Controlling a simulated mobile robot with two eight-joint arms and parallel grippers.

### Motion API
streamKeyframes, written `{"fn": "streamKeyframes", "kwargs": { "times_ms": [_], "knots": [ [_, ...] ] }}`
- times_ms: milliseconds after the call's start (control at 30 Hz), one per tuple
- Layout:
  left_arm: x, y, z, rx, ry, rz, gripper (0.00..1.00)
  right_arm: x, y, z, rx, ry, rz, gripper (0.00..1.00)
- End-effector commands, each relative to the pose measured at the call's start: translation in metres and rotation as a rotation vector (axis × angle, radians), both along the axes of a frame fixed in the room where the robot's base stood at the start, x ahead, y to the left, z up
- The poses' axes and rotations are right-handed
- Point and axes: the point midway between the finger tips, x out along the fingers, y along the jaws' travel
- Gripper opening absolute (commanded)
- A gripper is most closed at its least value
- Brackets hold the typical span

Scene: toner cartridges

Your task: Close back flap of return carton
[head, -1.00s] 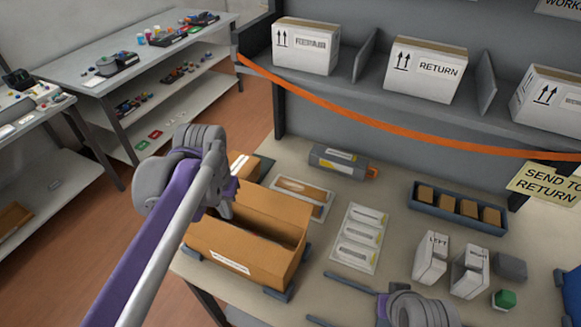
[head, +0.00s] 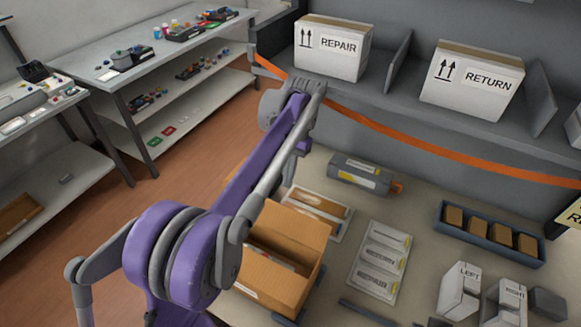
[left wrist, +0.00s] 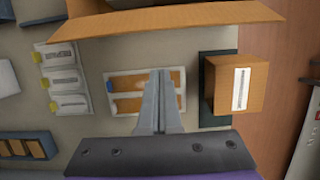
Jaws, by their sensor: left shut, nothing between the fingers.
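The return carton (head: 285,284) is an open brown box at the front of the bench. Its far side panel (head: 298,219) stands up, and the left part of the box is hidden by my left arm. In the left wrist view a wide brown carton flap (left wrist: 175,21) spans the top, spread outward. My left gripper (left wrist: 160,78) is shut and empty, over the bench on the far side of the carton, apart from the flap. In the head view its fingers are hidden behind the arm. My right gripper is not in view.
A flat tray with brown inserts (left wrist: 145,105) lies below my left fingers. A small labelled brown box (left wrist: 240,84) stands beside it. A grey toner cartridge (head: 362,174) and a white card (head: 379,262) lie farther right. An orange strap (head: 430,147) crosses before the shelf.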

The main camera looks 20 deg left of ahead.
Motion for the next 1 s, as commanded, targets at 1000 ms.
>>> {"fn": "streamKeyframes", "kwargs": {
  "times_ms": [1000],
  "knots": [
    [-0.045, 0.006, -0.019, -0.001, -0.006, 0.001, 0.00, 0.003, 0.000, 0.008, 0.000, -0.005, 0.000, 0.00]
  ]
}}
